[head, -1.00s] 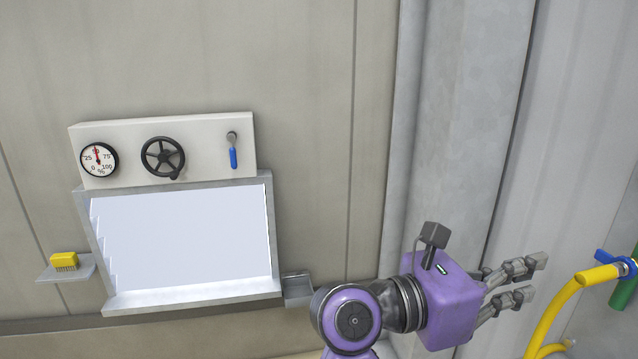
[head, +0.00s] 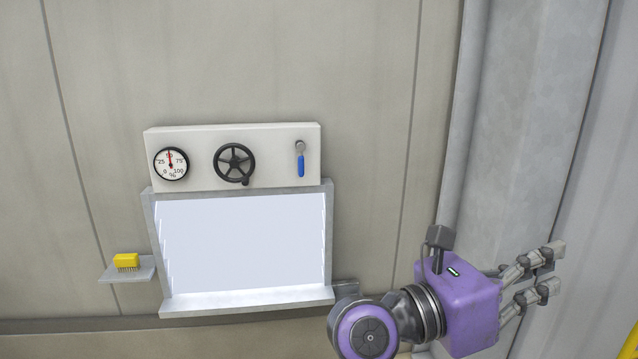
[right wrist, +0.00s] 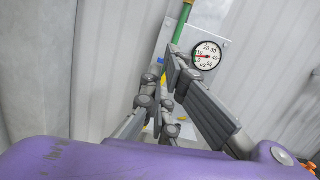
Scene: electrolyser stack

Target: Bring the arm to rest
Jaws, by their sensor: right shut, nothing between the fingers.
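My right arm, purple and grey, reaches in from the bottom of the head view, and its right gripper (head: 552,269) points to the right. The gripper is shut with nothing in it. It is in front of a grey column and touches nothing that I can see. In the right wrist view the grey fingers (right wrist: 170,85) stand in the middle of the picture, above my purple wrist housing. My left gripper is not in view.
Left of the arm are a wall panel (head: 270,141) with gauge, black handwheel (head: 234,163) and blue lever (head: 301,165), a framed pale window (head: 245,245), and a yellow brush (head: 127,261) on a shelf. The right wrist view shows a gauge (right wrist: 207,56) and a green pipe (right wrist: 181,25).

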